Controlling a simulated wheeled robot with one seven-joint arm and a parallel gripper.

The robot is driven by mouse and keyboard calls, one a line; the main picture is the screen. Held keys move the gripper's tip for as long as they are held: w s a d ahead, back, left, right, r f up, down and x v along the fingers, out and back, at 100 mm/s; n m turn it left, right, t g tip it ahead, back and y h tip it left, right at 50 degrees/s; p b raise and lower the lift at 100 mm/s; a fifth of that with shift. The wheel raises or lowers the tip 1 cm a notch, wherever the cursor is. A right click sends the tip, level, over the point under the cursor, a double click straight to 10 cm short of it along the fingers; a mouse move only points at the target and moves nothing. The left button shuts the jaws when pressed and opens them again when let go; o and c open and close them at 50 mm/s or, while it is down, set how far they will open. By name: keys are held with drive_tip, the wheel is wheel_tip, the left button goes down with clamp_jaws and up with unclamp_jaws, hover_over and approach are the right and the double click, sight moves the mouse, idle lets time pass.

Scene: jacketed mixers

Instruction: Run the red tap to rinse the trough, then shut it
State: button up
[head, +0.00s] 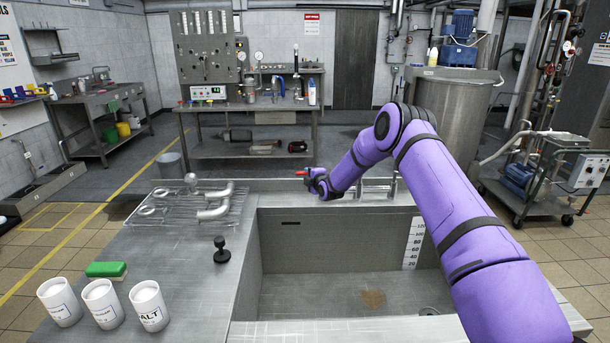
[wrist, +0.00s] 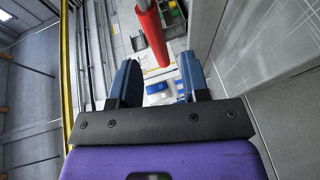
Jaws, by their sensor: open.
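The red tap handle (head: 301,173) shows as a small red piece at the tip of my gripper (head: 309,181), above the far side of the trough (head: 335,238). In the wrist view the red handle (wrist: 150,30) is a bar coming down from the top edge. Its lower end appears between the blue fingertips of my gripper (wrist: 158,62). The fingers are apart, with a gap on each side of the bar; I cannot tell its depth between them. The trough floor has a brown stain (head: 373,299) and a dark drain (head: 429,311). No water stream is visible. My arm hides the trough's right side.
A wire rack with pipe fittings (head: 213,209), a black-knobbed stopper (head: 221,250), a green sponge (head: 106,269) and three white cups (head: 102,303) are on the counter left of the trough. A steel tank (head: 452,115) stands behind my arm.

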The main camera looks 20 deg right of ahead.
sight(306, 174)
drive_tip(key=shift+x, duration=2.35)
clamp_jaws()
